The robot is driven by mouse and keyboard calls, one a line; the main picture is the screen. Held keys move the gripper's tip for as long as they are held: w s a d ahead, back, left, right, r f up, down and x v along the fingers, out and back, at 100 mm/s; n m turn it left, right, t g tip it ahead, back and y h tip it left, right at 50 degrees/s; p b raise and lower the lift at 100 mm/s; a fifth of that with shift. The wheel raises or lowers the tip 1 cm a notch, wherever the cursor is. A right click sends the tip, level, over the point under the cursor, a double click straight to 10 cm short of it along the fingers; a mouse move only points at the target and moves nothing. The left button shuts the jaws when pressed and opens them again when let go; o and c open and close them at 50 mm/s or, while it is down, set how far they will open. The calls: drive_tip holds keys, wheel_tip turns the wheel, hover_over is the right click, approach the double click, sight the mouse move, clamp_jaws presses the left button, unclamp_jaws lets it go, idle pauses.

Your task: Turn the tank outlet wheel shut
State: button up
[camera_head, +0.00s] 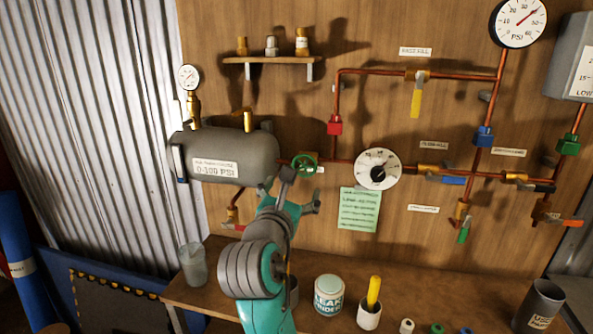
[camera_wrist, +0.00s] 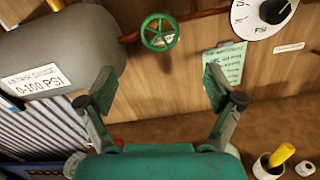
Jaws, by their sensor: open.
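The tank outlet wheel is a small green handwheel (camera_head: 305,164) on the copper pipe just right of the grey tank (camera_head: 225,157). In the wrist view the green wheel (camera_wrist: 159,32) faces me near the top, left of centre, with its spokes and hub showing. My gripper (camera_head: 300,188) is just below the wheel in the head view, with my arm hiding part of the board. In the wrist view my gripper (camera_wrist: 158,85) is open and empty, its two fingers spread wide. The wheel lies beyond the fingertips, apart from them. I cannot tell the wheel's turn position.
A round white dial (camera_head: 378,168) sits right of the wheel, with a green note (camera_head: 359,209) below it. Copper pipes with coloured-handle valves cover the board's right side. A bench (camera_head: 400,270) below holds a tin (camera_head: 329,295) and cups.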

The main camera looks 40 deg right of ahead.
sight(304, 167)
drive_tip(key=x, duration=1)
drive_tip(key=shift+w+d, duration=0.25)
drive_tip(key=c, duration=1.1)
